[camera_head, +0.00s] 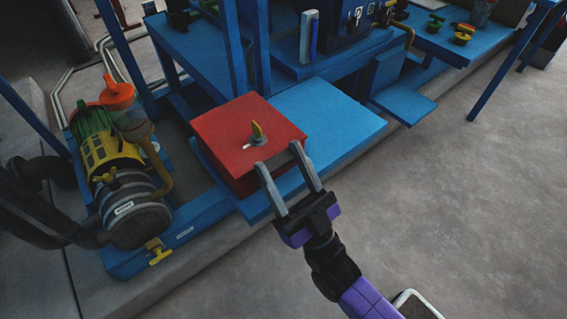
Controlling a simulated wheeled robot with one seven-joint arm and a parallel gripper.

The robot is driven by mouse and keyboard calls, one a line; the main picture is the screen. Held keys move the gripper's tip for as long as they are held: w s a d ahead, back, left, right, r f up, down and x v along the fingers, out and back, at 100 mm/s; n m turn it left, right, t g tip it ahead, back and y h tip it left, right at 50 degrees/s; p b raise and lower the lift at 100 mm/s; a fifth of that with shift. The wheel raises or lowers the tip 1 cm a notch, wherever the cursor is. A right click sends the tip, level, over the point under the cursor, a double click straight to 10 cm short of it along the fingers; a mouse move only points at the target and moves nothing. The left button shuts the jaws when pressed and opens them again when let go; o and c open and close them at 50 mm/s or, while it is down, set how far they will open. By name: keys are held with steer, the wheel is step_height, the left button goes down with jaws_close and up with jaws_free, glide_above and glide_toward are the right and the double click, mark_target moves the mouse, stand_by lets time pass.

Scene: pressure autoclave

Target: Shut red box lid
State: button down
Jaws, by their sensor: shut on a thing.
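The red box (240,187) stands on a blue platform (345,128). Its red lid (222,128) lies flat or nearly flat over the top; I cannot tell whether a thin gap is left.
A yellow and grey motor (115,175) with an orange-capped vessel (125,105) stands to the left. Blue posts (232,50) and the blue frame rise behind the box. A yellow valve (158,250) is at front left. The grey floor (465,200) at right is clear.

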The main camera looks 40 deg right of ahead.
steer(key=shift+f, duration=0.4)
steer(key=c, duration=0.5)
jaws_free()
steer(key=shift+w, duration=0.1)
steer(key=shift+r, duration=0.1)
steer(key=shift+p+v, duration=0.45)
steer(key=shift+v, duration=3.45)
steer(key=shift+r, duration=0.15)
